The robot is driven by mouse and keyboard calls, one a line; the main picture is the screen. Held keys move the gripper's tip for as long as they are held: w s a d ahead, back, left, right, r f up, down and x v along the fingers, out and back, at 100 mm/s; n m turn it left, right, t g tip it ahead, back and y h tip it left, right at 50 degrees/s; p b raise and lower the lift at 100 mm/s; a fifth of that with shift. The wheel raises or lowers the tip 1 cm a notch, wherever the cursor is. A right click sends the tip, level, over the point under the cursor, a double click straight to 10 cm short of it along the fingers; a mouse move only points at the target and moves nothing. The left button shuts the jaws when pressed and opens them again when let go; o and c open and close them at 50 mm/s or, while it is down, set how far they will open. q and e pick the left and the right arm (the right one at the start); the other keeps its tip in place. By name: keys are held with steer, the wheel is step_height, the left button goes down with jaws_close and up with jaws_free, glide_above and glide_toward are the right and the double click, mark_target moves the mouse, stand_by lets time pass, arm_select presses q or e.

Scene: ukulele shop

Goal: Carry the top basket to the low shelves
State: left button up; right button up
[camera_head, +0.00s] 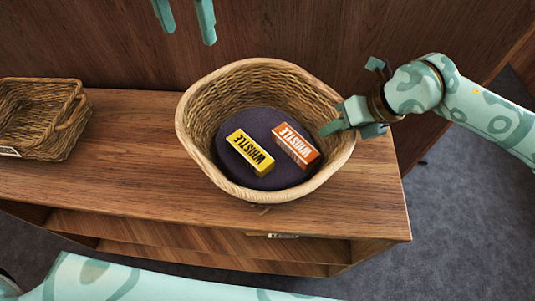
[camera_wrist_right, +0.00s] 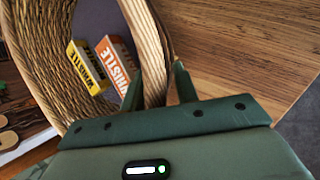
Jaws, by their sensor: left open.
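A round wicker basket (camera_head: 195,148) stands at the right part of a low wooden shelf unit's top. It also fills the left of the right wrist view (camera_wrist_right: 30,60). Inside, on a dark round base, lie a yellow WHISTLE box (camera_head: 250,152) and an orange WHISTLE box (camera_head: 296,146). My right gripper (camera_head: 345,122) is at the basket's right rim. In the right wrist view its fingers (camera_wrist_right: 160,82) sit on either side of the rim, close against it. My left gripper (camera_head: 186,22) is open and empty, above and behind the basket, apart from it.
A smaller rectangular wicker basket (camera_head: 36,140) stands at the left on the shelf top (camera_head: 130,140). Open shelf compartments (camera_head: 190,238) lie below the front edge. A dark wooden panel (camera_head: 290,30) rises behind. Grey carpet (camera_head: 450,230) is clear at the right.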

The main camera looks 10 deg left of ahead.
steer(key=o, duration=0.8)
steer(key=shift+d, duration=0.1)
steer(key=shift+o, duration=0.2)
steer(key=shift+r, duration=0.1)
steer(key=v, duration=1.1)
steer(key=shift+d+r, duration=0.2)
steer(key=shift+r, duration=0.15)
